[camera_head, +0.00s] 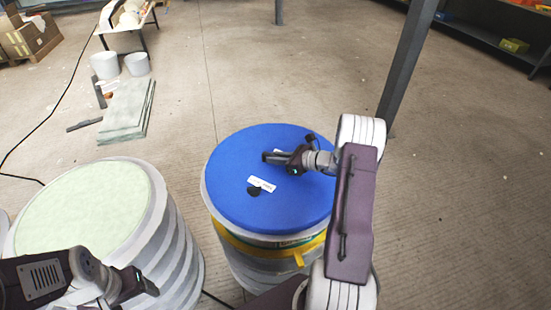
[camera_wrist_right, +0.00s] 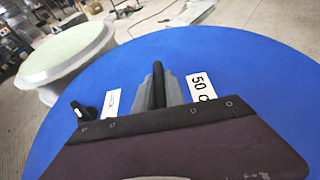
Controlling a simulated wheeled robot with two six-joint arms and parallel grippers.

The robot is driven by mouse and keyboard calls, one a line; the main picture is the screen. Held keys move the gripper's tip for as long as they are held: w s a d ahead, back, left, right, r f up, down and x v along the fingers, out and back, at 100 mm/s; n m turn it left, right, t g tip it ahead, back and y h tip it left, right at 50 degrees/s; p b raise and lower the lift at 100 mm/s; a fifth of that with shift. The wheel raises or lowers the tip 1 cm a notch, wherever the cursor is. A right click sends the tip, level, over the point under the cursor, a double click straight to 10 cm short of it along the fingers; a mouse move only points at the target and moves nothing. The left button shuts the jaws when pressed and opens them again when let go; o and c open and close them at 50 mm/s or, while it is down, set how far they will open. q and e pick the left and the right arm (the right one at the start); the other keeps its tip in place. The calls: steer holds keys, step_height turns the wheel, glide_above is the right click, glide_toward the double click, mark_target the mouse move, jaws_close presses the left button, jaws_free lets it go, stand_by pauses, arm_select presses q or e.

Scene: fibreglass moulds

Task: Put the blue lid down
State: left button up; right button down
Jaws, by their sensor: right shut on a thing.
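The round blue lid (camera_head: 228,207) is over a grey ribbed drum (camera_head: 240,266) with a yellow band (camera_head: 262,247) near its top. A pale rim shows along the lid's left edge; whether lid and drum touch is unclear. My right gripper (camera_head: 272,157) reaches in from the right, low over the lid's top, and is shut on the lid, with the hold itself hard to see. The lid (camera_wrist_right: 255,62) fills most of the right wrist view, with my fingers (camera_wrist_right: 157,85) in the middle. My left gripper (camera_head: 148,287) is away from the lid; its jaws are unclear.
A second drum (camera_head: 180,250) with a pale green top stands at the left. Pale green sheets (camera_head: 128,108) and white buckets (camera_head: 120,66) are behind it. A grey post (camera_head: 405,60) rises at the right.

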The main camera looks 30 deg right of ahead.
steer(key=c, duration=1.4)
jaws_free()
